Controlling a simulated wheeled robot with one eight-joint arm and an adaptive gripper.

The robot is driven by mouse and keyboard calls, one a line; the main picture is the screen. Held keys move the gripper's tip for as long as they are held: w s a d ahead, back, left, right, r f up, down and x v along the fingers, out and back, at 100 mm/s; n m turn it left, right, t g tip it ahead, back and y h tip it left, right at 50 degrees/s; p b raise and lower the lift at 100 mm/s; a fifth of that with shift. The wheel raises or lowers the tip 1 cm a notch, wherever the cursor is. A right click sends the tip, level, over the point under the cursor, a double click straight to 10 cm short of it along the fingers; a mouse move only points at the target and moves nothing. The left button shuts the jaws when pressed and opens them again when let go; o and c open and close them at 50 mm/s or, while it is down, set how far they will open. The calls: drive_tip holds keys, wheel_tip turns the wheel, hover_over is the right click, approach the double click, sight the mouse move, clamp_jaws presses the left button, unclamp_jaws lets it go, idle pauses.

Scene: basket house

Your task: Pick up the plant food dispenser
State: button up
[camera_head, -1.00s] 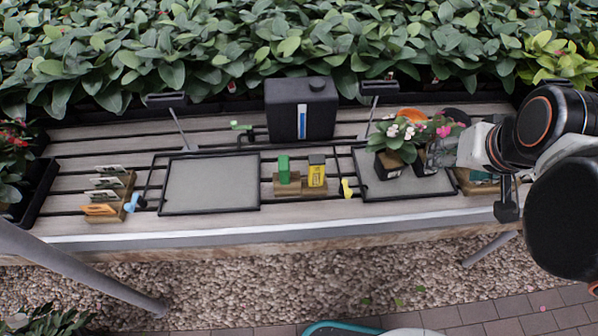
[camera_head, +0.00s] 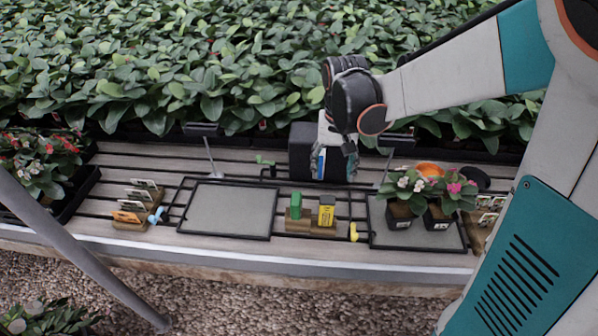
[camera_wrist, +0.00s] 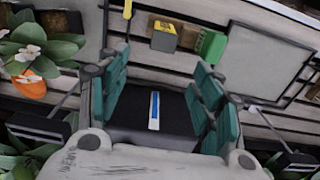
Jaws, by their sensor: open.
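In the head view, my gripper (camera_head: 334,162) hangs pointing down in front of the black box (camera_head: 300,150), covering part of it. In the wrist view, the open teal-padded fingers (camera_wrist: 162,80) frame the black box (camera_wrist: 130,118) with its blue-and-white strip; no grip on it shows. I cannot tell which item is the plant food dispenser.
Grey trays lie left (camera_head: 230,208) and right; potted flowers (camera_head: 405,190) stand on the right one. Upright lamp-like posts (camera_head: 203,130) flank the black box. A small yellow item (camera_head: 354,232) lies by the holder. Dense foliage fills the back.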

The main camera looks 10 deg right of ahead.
sight(328, 199)
wheel_tip(328, 199, down, 9)
drive_tip(key=b, duration=0.3)
drive_tip(key=shift+a+r, duration=0.1)
drive_tip(key=shift+a, duration=0.05)
drive_tip(key=shift+s+a+f+b, duration=0.1)
drive_tip(key=shift+f+b, duration=0.7)
drive_tip(key=shift+f, duration=0.55)
drive_tip(key=shift+s+a+f+b, duration=0.1)
drive_tip(key=shift+f+b, duration=0.65)
drive_tip(key=shift+f, duration=0.55)
drive_tip(key=shift+r, duration=0.1)
drive_tip(key=shift+c, duration=0.2)
drive_tip(key=c, duration=1.2)
